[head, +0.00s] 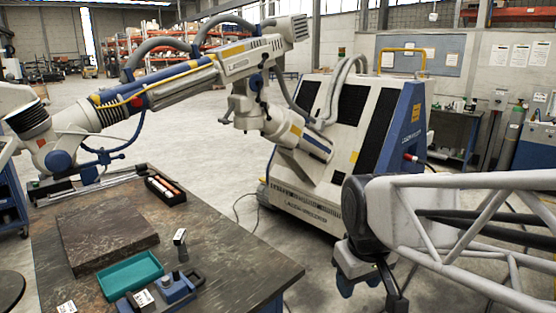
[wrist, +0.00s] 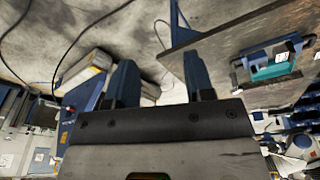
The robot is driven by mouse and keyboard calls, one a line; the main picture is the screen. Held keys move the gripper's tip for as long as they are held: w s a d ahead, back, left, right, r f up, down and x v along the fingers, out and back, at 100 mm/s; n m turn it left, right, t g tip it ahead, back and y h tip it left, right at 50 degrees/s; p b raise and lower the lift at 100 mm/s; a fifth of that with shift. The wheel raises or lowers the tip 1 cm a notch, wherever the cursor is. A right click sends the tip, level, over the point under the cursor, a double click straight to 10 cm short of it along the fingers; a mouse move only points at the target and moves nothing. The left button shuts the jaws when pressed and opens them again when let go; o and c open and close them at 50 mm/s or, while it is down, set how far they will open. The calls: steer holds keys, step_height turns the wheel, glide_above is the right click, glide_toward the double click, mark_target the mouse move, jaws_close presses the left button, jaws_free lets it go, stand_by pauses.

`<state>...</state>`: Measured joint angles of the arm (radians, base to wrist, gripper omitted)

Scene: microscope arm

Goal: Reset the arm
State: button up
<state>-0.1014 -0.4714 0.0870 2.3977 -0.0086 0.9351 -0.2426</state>
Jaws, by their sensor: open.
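A jointed white arm (head: 225,65) with blue and yellow parts reaches from the left across the back of the bench. Its far end bends down and its blunt tip lies in front of the cabinet machine. My gripper (head: 366,285) hangs at the lower right, right of the bench and well apart from the jointed arm. In the wrist view my gripper (wrist: 160,68) shows two blue fingers spread apart with nothing between them. The fingertips are hard to make out in the head view.
A wooden bench (head: 225,245) holds a dark slab (head: 105,232), a teal tray (head: 130,274), a blue fixture (head: 172,289) and a box of tools (head: 166,190). A white-and-blue cabinet machine (head: 335,125) stands behind. Cables lie on the floor between bench and machine.

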steer(key=s+d+f+m, duration=0.2)
steer(key=s+d+m, duration=0.2)
steer(key=s, duration=0.4)
steer(key=shift+s, duration=0.35)
